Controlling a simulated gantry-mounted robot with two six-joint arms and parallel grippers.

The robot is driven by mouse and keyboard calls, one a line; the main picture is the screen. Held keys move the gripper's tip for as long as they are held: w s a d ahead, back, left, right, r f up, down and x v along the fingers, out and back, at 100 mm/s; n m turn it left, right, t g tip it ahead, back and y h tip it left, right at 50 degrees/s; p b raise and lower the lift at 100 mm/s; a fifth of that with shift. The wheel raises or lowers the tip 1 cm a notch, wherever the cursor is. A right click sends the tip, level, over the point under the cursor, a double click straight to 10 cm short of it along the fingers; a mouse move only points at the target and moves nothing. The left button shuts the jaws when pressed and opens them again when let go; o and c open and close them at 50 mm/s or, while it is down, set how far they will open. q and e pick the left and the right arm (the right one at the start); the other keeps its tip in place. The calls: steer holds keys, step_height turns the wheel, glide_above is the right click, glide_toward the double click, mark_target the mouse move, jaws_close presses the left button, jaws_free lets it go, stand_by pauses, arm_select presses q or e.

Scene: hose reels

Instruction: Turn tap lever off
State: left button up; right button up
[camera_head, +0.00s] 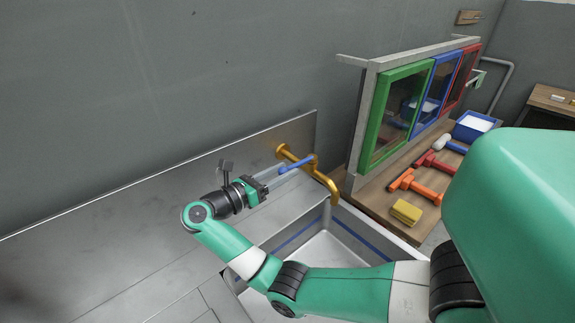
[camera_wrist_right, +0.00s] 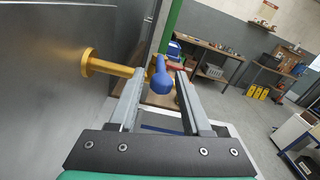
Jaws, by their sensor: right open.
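A brass tap (camera_head: 326,181) comes out of the metal backsplash and curves down over a sink (camera_head: 322,247). Its blue lever (camera_head: 297,164) points left in the head view, toward my right gripper (camera_head: 277,176). In the right wrist view the tap's brass pipe (camera_wrist_right: 115,69) runs from the wall at left, and the lever's round blue end (camera_wrist_right: 161,82) lies between the open fingertips of my right gripper (camera_wrist_right: 160,85). I cannot tell whether a finger touches the lever. The left gripper is not in view.
A wooden bench right of the sink holds green (camera_head: 399,115), blue and red framed panels, a yellow sponge (camera_head: 406,212), orange (camera_head: 414,187) and red tools, and a blue bin (camera_head: 474,126). The steel counter (camera_head: 95,255) at left is bare.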

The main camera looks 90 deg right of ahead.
steer(key=b+v, duration=0.2)
steer(key=v, duration=0.4)
stand_by(0.3)
